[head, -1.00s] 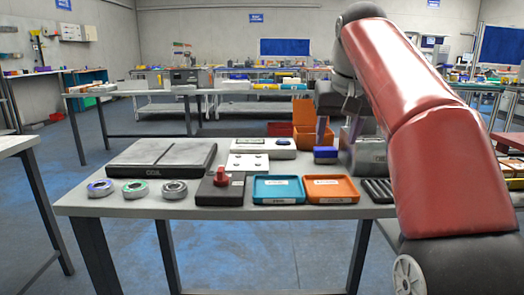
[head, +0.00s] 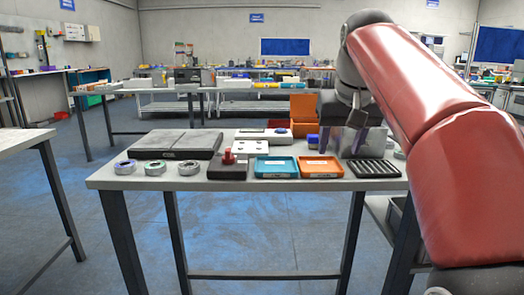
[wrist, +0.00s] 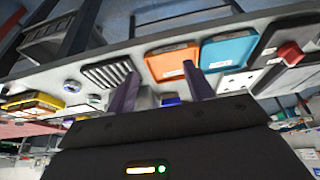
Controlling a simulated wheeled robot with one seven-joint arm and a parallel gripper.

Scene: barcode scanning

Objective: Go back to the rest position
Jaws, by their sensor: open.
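My gripper (head: 343,152) is open and empty, above the back right part of the grey table (head: 225,182). Its two purple fingers stand well apart in the wrist view (wrist: 160,74). The wrist view is turned over and looks across the table. The orange tray (wrist: 172,64) shows between and beyond the fingertips there. A small blue box (head: 312,141) stands just left of the gripper in the head view. My red arm covers the right side of the head view.
Along the table's front are several grey rings (head: 156,168), a box with a red knob (head: 227,170), a teal tray (head: 276,175), an orange tray (head: 320,175) and a black ribbed rack (head: 373,168). An open orange box (head: 304,113) stands behind.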

